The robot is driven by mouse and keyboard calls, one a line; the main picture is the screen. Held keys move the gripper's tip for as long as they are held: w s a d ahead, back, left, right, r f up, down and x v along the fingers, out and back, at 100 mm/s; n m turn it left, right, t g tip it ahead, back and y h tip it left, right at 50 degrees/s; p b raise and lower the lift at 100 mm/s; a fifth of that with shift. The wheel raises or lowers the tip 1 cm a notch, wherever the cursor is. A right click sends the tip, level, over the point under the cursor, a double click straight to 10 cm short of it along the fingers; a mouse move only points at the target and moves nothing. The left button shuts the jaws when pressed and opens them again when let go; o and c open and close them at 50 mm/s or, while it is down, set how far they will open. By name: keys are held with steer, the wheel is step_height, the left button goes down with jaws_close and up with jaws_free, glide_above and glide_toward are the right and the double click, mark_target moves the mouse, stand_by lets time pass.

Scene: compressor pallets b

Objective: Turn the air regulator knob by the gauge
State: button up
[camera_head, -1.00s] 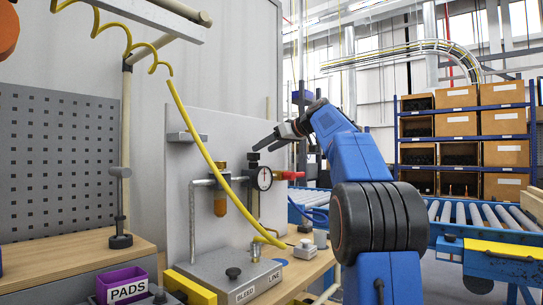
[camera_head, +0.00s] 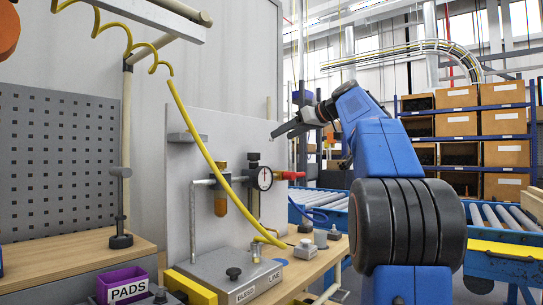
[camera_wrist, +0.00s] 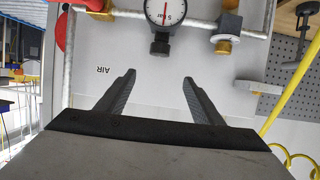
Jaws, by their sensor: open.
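The round white gauge (camera_head: 262,178) with a red needle sits on the pipework in front of an upright grey panel. The black regulator knob (camera_head: 253,158) stands on a stem just left of the gauge's top. In the wrist view, the knob (camera_wrist: 160,43) lies between the gauge (camera_wrist: 166,10) and my fingers. My gripper (camera_head: 276,133) is above and right of the knob in the head view, apart from it. In the wrist view, my gripper (camera_wrist: 158,77) is open and empty, its fingertips spread either side of the knob's line but short of it.
A yellow hose (camera_head: 205,150) hangs across the panel, left of the gauge. A red handle (camera_head: 290,175) sticks out right of the gauge. A brass-and-amber filter (camera_head: 220,195) stands to the left. A grey box (camera_head: 225,275) with labels lies below on the bench.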

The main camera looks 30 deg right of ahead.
steer(key=s+a+f+m+t+h, duration=0.3)
steer(key=a+f+m+t+h, duration=0.1)
steer(key=a+f+h, duration=0.3)
steer(key=shift+s+a+f+m, duration=0.25)
steer(key=shift+a+f+m, duration=0.05)
steer(key=shift+a+m, duration=0.5)
steer(key=shift+d, duration=0.1)
steer(key=shift+s, duration=0.1)
stand_by(0.5)
